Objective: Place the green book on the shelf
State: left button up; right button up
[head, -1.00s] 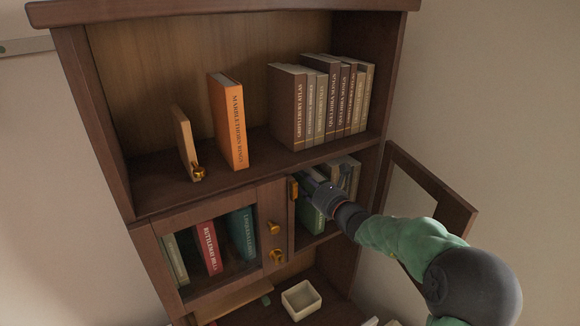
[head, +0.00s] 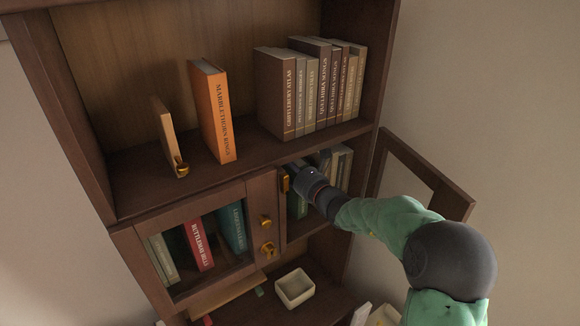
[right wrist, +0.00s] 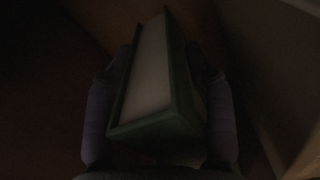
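The green book (head: 298,205) is in the open right-hand compartment of the cabinet, below the upper shelf (head: 240,150). Its visible part is small in the head view. In the right wrist view the green book (right wrist: 165,125) stands between my two fingers, its pale page edge and green cover facing the camera. My right gripper (right wrist: 160,75) appears shut on it, with a finger against each side; the picture is dark. In the head view my right gripper (head: 305,182) reaches into the compartment, its fingertips largely hidden. Whether the book touches the compartment floor is hidden. My left gripper is not in view.
The glass door (head: 425,175) stands open on the right, close to my arm. Grey books (head: 340,165) stand deeper in the compartment. The left door (head: 190,285) is closed over several books. The upper shelf holds books and an orange book (head: 212,110). A white bowl (head: 295,288) stands below.

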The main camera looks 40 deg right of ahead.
jog(key=o, duration=0.3)
jog(key=shift+w+d+f, duration=0.1)
jog(key=shift+w+f, duration=0.1)
jog(key=shift+w, duration=0.1)
jog(key=s, duration=0.4)
jog(key=s+a+b, duration=0.1)
jog(key=s, duration=0.3)
jog(key=s+b, duration=0.1)
jog(key=s, duration=0.3)
jog(key=shift+s+a+r, duration=0.15)
jog(key=shift+s+r, duration=0.15)
